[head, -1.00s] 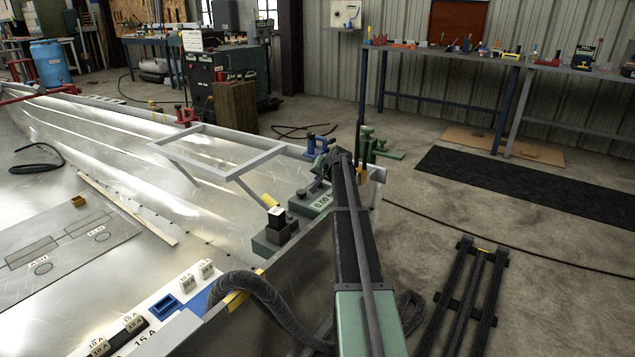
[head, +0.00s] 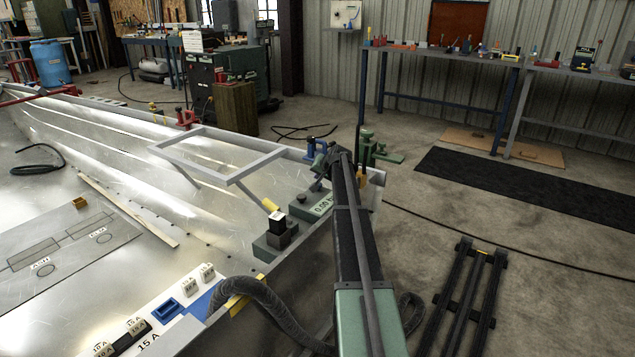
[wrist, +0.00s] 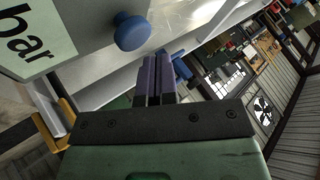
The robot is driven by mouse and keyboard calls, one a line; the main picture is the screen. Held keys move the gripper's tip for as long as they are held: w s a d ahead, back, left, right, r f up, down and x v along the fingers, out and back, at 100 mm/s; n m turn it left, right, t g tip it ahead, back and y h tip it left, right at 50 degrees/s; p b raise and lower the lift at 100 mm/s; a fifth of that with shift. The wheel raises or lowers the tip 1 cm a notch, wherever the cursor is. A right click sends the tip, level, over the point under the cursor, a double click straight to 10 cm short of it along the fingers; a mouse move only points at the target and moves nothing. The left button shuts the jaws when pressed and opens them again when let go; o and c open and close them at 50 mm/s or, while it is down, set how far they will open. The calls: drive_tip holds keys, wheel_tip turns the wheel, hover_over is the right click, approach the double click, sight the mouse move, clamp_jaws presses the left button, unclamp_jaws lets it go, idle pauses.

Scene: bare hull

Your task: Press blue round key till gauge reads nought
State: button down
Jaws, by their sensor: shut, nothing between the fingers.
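The blue round key (wrist: 132,31) stands out from the gauge box on a short stem in the wrist view. Beside it is a pale label (wrist: 32,35) reading "bar". In the head view the gauge's display (head: 322,205) appears to read 0.00, its right end hidden by my arm. I cannot make out the blue key there. My gripper (wrist: 153,62) is shut and empty, its fingertips right of and below the key in the wrist view, apart from it. In the head view my gripper (head: 321,165) is above the gauge, partly hidden by my arm.
A dark knob (head: 301,197) sits left of the display. A green block with a black top (head: 277,222) stands nearer. A grey frame (head: 215,155) rises behind on the hull. A blue clamp (head: 318,143) and a green vise (head: 375,152) are on the far side.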

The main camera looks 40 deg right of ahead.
wheel_tip(320, 180, up, 5)
drive_tip(key=p, duration=0.5)
drive_tip(key=shift+r, duration=0.1)
idle(0.7)
